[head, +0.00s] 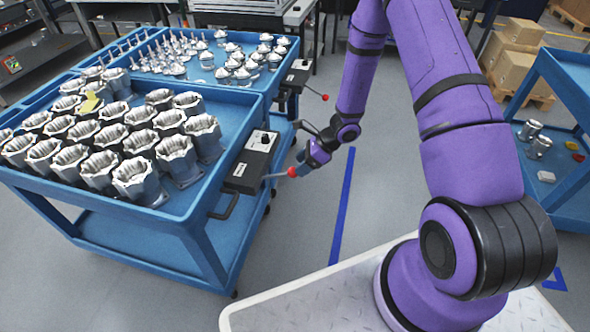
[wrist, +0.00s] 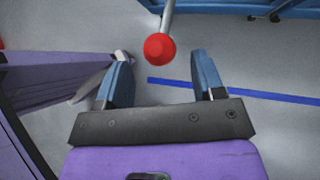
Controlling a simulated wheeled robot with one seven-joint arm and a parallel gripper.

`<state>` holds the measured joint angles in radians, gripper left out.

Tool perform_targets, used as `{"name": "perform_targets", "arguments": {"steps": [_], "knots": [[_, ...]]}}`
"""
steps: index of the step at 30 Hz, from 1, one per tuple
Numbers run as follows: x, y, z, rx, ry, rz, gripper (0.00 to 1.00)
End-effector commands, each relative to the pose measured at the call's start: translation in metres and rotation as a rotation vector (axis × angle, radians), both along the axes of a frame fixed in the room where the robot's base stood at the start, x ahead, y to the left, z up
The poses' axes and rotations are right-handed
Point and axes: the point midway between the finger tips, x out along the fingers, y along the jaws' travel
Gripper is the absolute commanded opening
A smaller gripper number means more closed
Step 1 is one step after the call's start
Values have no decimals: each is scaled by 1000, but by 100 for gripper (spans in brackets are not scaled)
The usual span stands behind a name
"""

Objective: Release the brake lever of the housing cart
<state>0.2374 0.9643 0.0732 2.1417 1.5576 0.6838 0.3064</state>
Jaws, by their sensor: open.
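The housing cart (head: 190,225) is blue and stands at the left in the head view, its top tray full of grey machined housings (head: 137,180). A black brake box (head: 250,165) sits on its right side. From the box a thin grey brake lever (head: 276,176) sticks out to the right and ends in a red ball (head: 292,172). My gripper (head: 301,166) is open right at the ball. In the wrist view the red ball (wrist: 159,47) lies centred, at about the level of the two blue fingertips (wrist: 161,60), with a gap on both sides.
A second blue cart (head: 215,78) with small metal parts stands behind, with its own red-balled lever (head: 324,97). A blue shelf cart (head: 565,130) is at the right. Cardboard boxes (head: 515,60) lie beyond it. The grey floor with a blue line (head: 343,200) is clear.

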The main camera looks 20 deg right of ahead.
Motion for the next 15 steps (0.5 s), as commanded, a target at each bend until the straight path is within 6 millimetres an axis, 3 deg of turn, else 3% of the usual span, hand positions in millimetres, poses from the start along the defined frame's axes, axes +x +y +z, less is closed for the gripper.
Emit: {"name": "perform_targets", "arguments": {"steps": [6,15], "knots": [[-6,-26,30,0,-2,-1,62],[-10,-42,48,2,0,0,62]]}}
